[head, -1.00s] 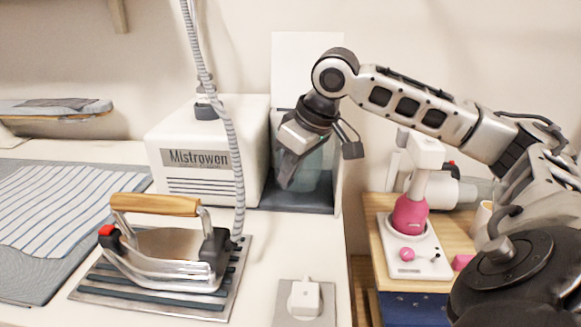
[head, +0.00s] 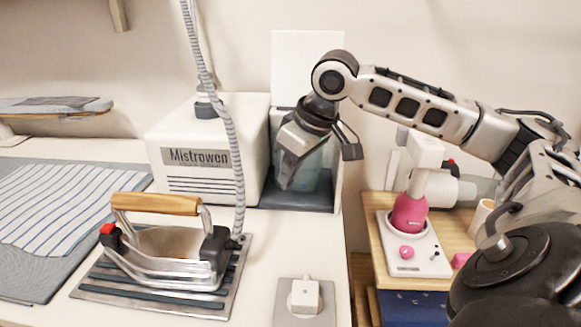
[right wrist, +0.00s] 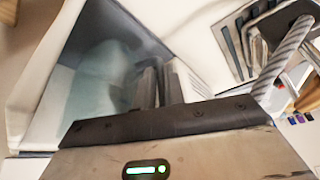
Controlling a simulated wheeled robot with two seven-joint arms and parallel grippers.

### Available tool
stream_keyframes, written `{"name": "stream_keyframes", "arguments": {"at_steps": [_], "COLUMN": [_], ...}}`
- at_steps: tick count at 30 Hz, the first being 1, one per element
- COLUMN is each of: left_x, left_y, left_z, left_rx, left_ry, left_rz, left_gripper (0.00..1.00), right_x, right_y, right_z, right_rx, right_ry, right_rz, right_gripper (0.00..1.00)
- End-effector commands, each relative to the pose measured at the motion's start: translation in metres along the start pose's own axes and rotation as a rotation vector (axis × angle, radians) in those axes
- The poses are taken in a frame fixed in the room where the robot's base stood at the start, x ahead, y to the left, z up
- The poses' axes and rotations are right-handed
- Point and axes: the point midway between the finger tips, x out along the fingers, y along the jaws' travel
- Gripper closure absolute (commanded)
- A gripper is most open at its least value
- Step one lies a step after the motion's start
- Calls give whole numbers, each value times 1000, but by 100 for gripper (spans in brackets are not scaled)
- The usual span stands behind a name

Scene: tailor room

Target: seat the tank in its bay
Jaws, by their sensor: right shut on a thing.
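The tank (head: 313,176) is a see-through, bluish-teal container at the bay, right of the white Mistrowen unit. My right gripper (head: 287,180) is shut on the tank, with its fingers pointing down in front of it. The bay (head: 300,201) has a dark floor and a pale right side wall. In the right wrist view the tank (right wrist: 92,88) shows left of the dark fingers (right wrist: 158,88). The gripper hides part of the tank, and I cannot tell whether its base touches the bay floor. My left gripper is out of view.
The Mistrowen unit (head: 205,150) stands left of the bay, with a grey hose rising from it. An iron (head: 165,245) sits on a metal rest at front left. A small white block (head: 305,296) lies in front. A pink-and-white device (head: 412,235) stands at right.

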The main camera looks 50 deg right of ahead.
Motion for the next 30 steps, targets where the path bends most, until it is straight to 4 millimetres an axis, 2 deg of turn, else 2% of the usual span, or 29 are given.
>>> {"name": "stream_keyframes", "arguments": {"at_steps": [10,11,12,21,30], "left_x": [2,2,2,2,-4], "left_y": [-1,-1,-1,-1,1], "left_z": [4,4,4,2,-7], "left_rx": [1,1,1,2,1], "left_ry": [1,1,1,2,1], "left_rz": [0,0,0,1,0], "left_gripper": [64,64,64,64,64], "right_x": [7,7,6,5,-19], "right_y": [0,0,0,0,0], "right_z": [3,3,2,3,2], "right_rx": [-1,-1,-1,0,0], "right_ry": [2,2,2,-1,-1], "right_rz": [1,1,1,0,2], "right_gripper": [100,86,80,80,80]}}
